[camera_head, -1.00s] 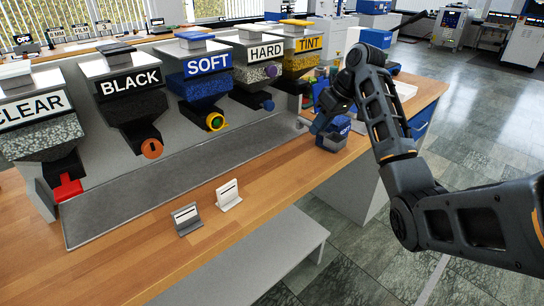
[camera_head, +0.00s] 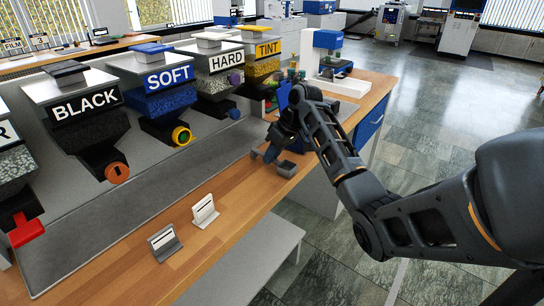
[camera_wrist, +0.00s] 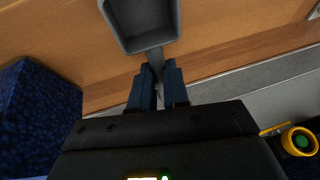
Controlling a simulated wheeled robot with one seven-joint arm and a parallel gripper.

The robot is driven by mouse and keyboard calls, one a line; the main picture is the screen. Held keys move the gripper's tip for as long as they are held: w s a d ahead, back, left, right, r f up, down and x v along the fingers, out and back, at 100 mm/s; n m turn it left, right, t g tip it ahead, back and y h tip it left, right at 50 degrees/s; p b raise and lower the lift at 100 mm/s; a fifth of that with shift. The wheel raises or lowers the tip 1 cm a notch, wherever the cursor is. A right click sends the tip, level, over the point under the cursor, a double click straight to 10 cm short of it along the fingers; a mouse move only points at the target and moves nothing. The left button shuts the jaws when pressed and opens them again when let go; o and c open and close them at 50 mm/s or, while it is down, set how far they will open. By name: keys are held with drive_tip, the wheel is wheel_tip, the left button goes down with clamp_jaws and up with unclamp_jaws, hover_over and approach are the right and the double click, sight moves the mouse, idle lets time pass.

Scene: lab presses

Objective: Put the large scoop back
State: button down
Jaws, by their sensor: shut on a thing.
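My gripper (camera_wrist: 155,75) is shut on the narrow handle of a grey scoop (camera_wrist: 140,45) in the wrist view. The scoop's squared bowl points to the top of that view, looks empty, and is cut off by the frame edge. In the head view my gripper (camera_head: 270,150) is low over the bench's right end, and the grey scoop bowl (camera_head: 287,169) shows just below it. I cannot tell whether the scoop touches the bench. My wrist hides part of the area behind it.
The wooden bench (camera_head: 235,195) carries a grey card stand (camera_head: 164,243) and a white one (camera_head: 205,211). Labelled hoppers, including BLACK (camera_head: 85,110) and SOFT (camera_head: 165,85), stand along a grey strip (camera_head: 130,205). A dark blue speckled thing (camera_wrist: 35,115) fills the wrist view's left.

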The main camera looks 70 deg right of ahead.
drive_tip(key=shift+f, duration=0.4)
drive_tip(key=shift+f, duration=0.15)
drive_tip(key=c, duration=1.1)
unclamp_jaws()
drive_tip(key=v, duration=1.2)
drive_tip(key=shift+r, duration=0.2)
